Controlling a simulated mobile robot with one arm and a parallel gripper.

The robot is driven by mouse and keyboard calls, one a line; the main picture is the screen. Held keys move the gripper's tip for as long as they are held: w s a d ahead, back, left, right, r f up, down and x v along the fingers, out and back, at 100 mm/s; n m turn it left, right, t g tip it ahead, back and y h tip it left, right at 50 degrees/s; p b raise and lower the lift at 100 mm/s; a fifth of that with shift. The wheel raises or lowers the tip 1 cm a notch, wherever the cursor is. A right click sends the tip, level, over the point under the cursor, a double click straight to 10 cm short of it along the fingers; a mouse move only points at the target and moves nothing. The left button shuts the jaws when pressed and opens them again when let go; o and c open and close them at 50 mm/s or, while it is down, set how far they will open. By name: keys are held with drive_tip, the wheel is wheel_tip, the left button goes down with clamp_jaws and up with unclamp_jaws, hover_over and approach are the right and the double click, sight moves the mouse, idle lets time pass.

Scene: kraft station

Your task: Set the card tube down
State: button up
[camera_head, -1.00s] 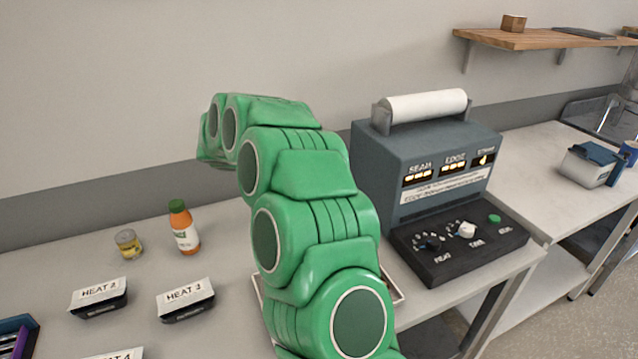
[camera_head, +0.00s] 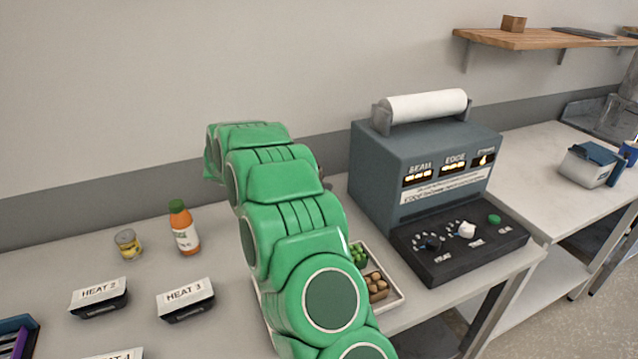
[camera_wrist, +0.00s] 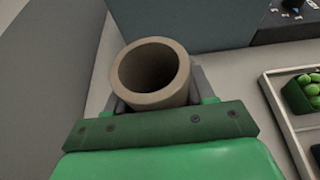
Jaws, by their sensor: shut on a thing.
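The card tube (camera_wrist: 180,92) shows in the wrist view as a brown, hollow cylinder with its open end facing the camera. My gripper (camera_wrist: 155,103) is shut on it, with a grey finger on each side of the tube. Below the tube in the wrist view is pale counter surface; whether the tube's far end touches it I cannot tell. In the head view my green arm hides the gripper and nearly all of the tube.
A grey-blue machine (camera_head: 405,165) with a white roll and a black control panel stands right of my arm. A tray (camera_head: 392,305) holds green and brown items.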

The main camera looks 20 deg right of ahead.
drive_tip(key=shift+f, duration=0.25)
drive_tip(key=o, duration=1)
drive_tip(key=v, duration=1.2)
drive_tip(key=shift+r, duration=0.1)
